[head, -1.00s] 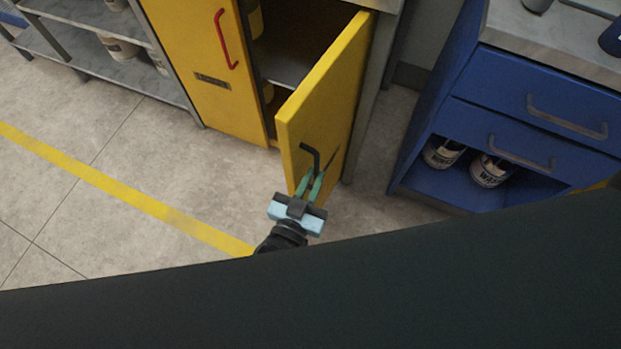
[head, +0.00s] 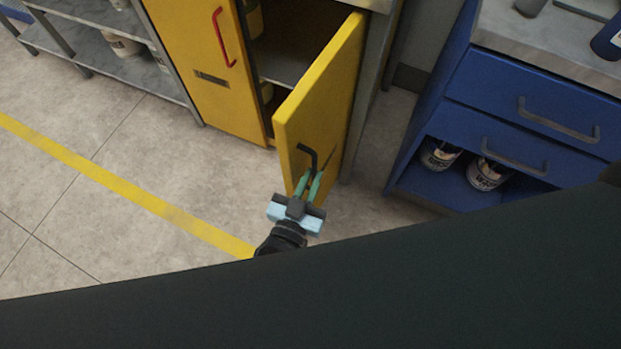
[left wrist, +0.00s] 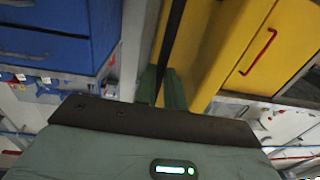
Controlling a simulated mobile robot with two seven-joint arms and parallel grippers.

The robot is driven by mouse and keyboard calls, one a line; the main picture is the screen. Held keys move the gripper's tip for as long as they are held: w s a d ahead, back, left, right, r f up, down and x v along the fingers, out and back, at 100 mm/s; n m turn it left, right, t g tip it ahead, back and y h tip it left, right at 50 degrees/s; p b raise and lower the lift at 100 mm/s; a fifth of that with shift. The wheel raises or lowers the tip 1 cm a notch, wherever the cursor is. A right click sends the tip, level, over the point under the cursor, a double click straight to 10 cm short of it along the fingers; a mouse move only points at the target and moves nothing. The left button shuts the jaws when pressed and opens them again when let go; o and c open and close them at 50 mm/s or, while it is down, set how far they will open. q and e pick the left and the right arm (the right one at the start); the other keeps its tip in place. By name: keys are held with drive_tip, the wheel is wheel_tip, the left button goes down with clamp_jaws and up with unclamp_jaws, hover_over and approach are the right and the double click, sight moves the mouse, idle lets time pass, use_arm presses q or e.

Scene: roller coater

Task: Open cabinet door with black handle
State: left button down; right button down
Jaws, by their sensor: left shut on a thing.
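The yellow cabinet door with the black handle (head: 315,120) stands swung well open, and the shelf inside shows behind it. The black handle (head: 307,150) is on the door's outer face. My left gripper (head: 309,184) is shut on the lower part of the black handle. In the left wrist view the green fingers (left wrist: 163,88) close around the dark handle bar (left wrist: 174,40), with the yellow door beside it. My right gripper is not in view.
The other yellow door, with a red handle (head: 224,37), is closed at the left. A blue drawer unit (head: 520,95) with cans stands at the right. A grey shelf rack (head: 95,65) is at the far left. Floor with a yellow line (head: 120,190) is clear in front.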

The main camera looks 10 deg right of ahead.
use_arm(q)
drive_tip(key=c, duration=1.7)
unclamp_jaws()
drive_tip(key=shift+w+d+r, duration=0.1)
drive_tip(key=shift+w+r, duration=0.1)
drive_tip(key=shift+r, duration=0.15)
drive_tip(key=shift+o, duration=1.1)
drive_tip(key=shift+f, duration=0.2)
drive_tip(key=shift+s, duration=0.1)
drive_tip(key=shift+s+f, duration=0.1)
drive_tip(key=shift+s, duration=0.1)
drive_tip(key=v, duration=0.7)
drive_tip(key=shift+a, duration=0.25)
drive_tip(key=shift+s, duration=0.1)
